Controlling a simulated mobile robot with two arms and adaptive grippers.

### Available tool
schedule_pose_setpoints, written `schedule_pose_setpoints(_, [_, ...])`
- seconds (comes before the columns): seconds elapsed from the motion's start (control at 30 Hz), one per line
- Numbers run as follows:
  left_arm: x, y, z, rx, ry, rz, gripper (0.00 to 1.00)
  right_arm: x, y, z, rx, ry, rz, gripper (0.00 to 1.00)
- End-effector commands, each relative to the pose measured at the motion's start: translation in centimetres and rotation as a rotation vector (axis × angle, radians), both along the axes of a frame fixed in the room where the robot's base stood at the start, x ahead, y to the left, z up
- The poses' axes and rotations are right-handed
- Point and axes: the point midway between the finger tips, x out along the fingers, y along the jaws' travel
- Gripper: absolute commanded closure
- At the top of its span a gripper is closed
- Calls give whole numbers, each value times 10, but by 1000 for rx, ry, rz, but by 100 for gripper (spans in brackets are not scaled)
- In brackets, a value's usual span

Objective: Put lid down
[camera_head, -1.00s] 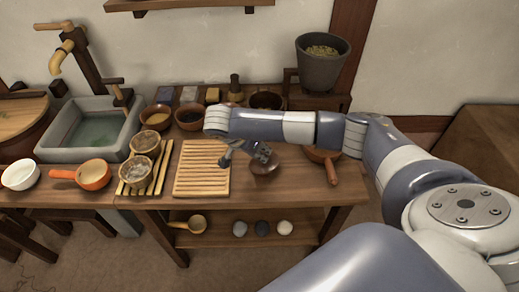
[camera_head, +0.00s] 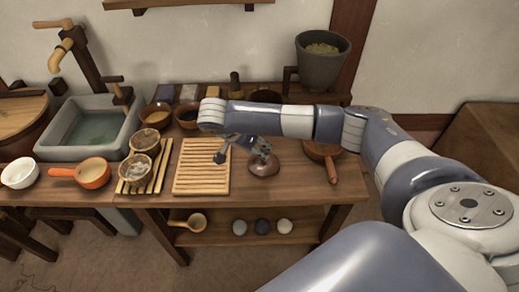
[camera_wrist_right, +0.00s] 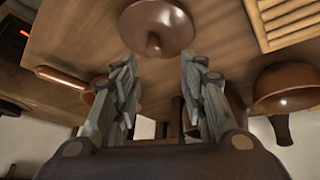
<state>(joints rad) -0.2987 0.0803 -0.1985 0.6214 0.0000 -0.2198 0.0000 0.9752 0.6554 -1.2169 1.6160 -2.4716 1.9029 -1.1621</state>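The lid (camera_head: 264,167) is a brown disc with a small knob. It lies on the wooden table, just right of the slatted board (camera_head: 202,167). In the right wrist view the lid (camera_wrist_right: 158,22) shows at the top, knob towards me, beyond the fingertips. My right gripper (camera_head: 243,151) is open and empty above the table, close to the lid. Its two fingers stand wide apart in the wrist view (camera_wrist_right: 155,75), with a gap between them and the lid. My left gripper is not in view.
A brown pan (camera_head: 322,153) with a wooden handle stands right of the lid. Strainers (camera_head: 136,168) on a slatted rack, an orange pan (camera_head: 94,172) and a stone sink (camera_head: 88,130) are to the left. Bowls line the back, partly behind my arm.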

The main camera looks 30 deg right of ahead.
Motion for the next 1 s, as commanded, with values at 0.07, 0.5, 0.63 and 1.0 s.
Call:
schedule_pose_setpoints(0.07, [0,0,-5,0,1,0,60,0,11,15,2,-6,5,61])
schedule_pose_setpoints(0.5, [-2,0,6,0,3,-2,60,-8,47,78,0,-2,2,61])
schedule_pose_setpoints(0.63, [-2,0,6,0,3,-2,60,-9,50,83,-1,-1,1,61])
schedule_pose_setpoints(1.0, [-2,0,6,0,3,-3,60,-9,51,84,1,0,0,61])
